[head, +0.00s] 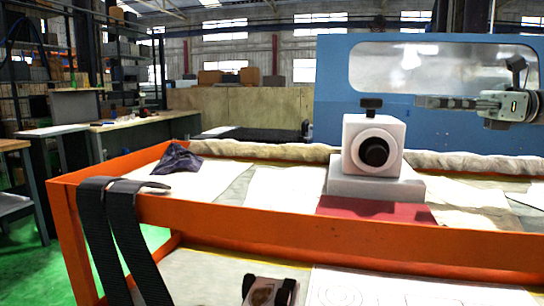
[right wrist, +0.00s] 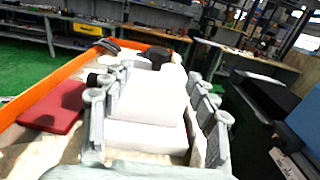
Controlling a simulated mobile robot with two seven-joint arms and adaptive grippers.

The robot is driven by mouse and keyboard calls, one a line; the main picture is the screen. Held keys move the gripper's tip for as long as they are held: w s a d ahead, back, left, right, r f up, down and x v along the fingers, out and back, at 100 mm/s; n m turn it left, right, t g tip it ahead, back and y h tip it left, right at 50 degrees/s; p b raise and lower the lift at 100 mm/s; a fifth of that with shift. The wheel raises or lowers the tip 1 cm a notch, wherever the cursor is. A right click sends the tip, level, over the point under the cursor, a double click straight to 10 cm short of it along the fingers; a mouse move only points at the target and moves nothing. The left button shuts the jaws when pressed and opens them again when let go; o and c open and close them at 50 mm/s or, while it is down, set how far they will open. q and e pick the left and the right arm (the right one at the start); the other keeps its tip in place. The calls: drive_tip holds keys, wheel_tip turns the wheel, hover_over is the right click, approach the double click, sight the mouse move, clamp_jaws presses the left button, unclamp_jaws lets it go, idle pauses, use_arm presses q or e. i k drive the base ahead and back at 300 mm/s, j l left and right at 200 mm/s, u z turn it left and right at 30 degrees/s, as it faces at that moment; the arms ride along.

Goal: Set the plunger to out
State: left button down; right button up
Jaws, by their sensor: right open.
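A white block-shaped device (head: 374,146) stands on a white base on the orange cart's top. It has a round black knob (head: 374,151) on its front face and a small black T-shaped knob (head: 371,104) on top. I cannot tell for sure which is the plunger or how far it is out. My right gripper (head: 420,102) is open and empty, to the right of the device and above it, fingers pointing left. In the right wrist view, the white device (right wrist: 150,96) appears between the spread fingers (right wrist: 155,82). My left gripper is not in view.
The orange cart (head: 300,232) has a raised rim and a red mat (head: 330,206) under the device. A blue machine panel (head: 330,92) stands behind. Black straps (head: 128,245) hang over the front left rim. A dark cloth (head: 178,160) lies at the cart's left.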

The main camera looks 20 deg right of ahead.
sight(376, 155)
drive_tip(key=k+j, duration=0.75)
drive_tip(key=j, duration=0.25)
drive_tip(key=k+j, duration=0.4)
drive_tip(key=j, duration=0.1)
